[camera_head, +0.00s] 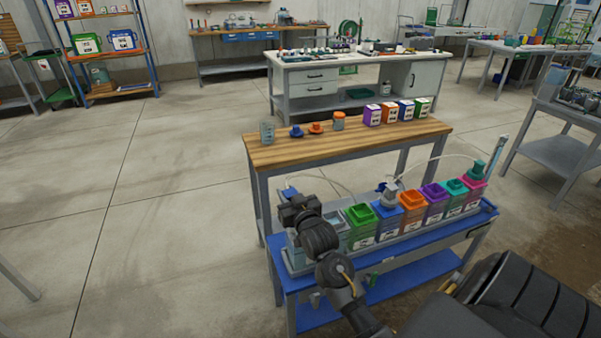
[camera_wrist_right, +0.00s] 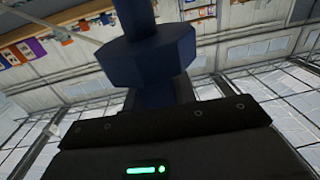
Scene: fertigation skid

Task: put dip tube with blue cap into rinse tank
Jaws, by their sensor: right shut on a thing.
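My right gripper (camera_head: 290,200) is at the left end of the tank row, above or beside the pale rinse tank (camera_head: 334,222). It is shut on the blue cap (camera_head: 288,192) of the dip tube. In the right wrist view the dark blue cap (camera_wrist_right: 150,52) sits between the jaws (camera_wrist_right: 165,98). A thin pale hose arcs right from the cap. The tube's lower part is hidden behind my gripper and arm, so I cannot tell whether it is inside the tank. My arm hides part of the rinse tank. My left gripper is not in view.
Green (camera_head: 361,215), blue (camera_head: 387,214), orange, purple, teal and pink tanks continue rightward on the blue bench (camera_head: 405,247). A pale fitting (camera_head: 391,193) stands over the blue tank. A teal-capped tube (camera_head: 478,169) stands at the pink tank. A wooden shelf (camera_head: 350,142) behind holds jars and boxes.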

